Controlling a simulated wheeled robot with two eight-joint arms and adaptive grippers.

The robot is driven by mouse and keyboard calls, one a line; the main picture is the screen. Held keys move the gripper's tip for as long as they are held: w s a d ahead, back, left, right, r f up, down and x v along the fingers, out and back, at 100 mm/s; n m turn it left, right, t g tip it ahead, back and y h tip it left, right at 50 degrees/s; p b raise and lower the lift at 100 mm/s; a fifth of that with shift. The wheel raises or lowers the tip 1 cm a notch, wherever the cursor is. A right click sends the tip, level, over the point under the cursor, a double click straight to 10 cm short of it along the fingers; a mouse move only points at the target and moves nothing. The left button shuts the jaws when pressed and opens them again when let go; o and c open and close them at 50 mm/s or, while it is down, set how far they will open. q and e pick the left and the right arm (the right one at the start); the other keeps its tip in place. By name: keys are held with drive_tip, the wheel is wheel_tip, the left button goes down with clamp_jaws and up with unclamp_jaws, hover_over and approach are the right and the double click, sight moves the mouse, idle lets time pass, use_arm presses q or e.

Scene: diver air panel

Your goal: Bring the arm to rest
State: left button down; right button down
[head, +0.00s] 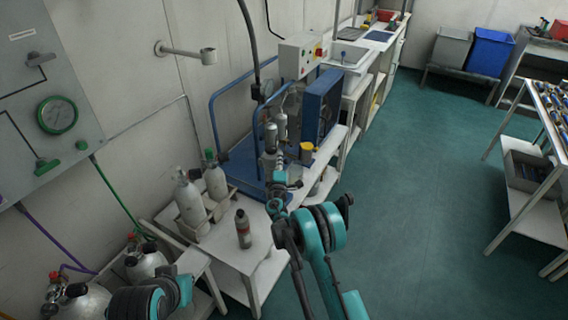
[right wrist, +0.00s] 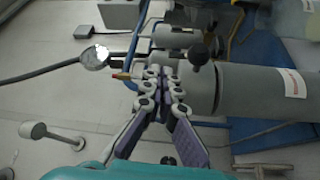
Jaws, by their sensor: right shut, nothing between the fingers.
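My right arm reaches up from the bottom middle of the head view. Its gripper (head: 272,160) is small there, in front of the blue-framed machine (head: 320,105). In the right wrist view the right gripper (right wrist: 160,75) shows its two fingers with purple pads drawn together at the tips, with nothing between them. A grey cylinder (right wrist: 265,92) with a round black knob lies close beyond the fingertips; I cannot tell whether they touch it. Part of my left arm shows at the bottom left of the head view, but its gripper cannot be seen.
Grey gas bottles (head: 190,200) stand in a holder on the white bench (head: 262,268), beside a small dark bottle (head: 243,230). A grey panel with a green gauge (head: 57,115) is on the left wall. The green floor (head: 420,200) is open to the right, before a metal table (head: 535,205).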

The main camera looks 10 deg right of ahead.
drive_tip(key=s+a+f+p, duration=0.2)
drive_tip(key=s+a+f, duration=0.3)
drive_tip(key=s, duration=0.3)
drive_tip(key=s+d+r+m+g+h, duration=0.1)
drive_tip(key=d+r+m+g, duration=0.15)
drive_tip(key=d+r, duration=0.35)
drive_tip(key=s+d+r+m+g+h, duration=0.1)
drive_tip(key=d+r+m+h, duration=0.2)
drive_tip(key=r, duration=0.6)
drive_tip(key=s+d+r+m+g+y, duration=0.1)
drive_tip(key=s+d+r+m+g, duration=0.1)
drive_tip(key=s+d+r, duration=0.3)
drive_tip(key=s+d+r+m+g, duration=0.1)
drive_tip(key=s+d+r+m, duration=0.1)
drive_tip(key=s, duration=0.4)
drive_tip(key=s+a+f+m+g+y, duration=0.1)
drive_tip(key=s+f+m+g+y, duration=0.1)
drive_tip(key=s, duration=1.3)
drive_tip(key=s+a+f+m+g+y, duration=0.2)
drive_tip(key=s+m+g+y, duration=0.1)
drive_tip(key=s, duration=1.3)
drive_tip(key=shift+y, duration=0.5)
drive_tip(key=shift+s, duration=0.1)
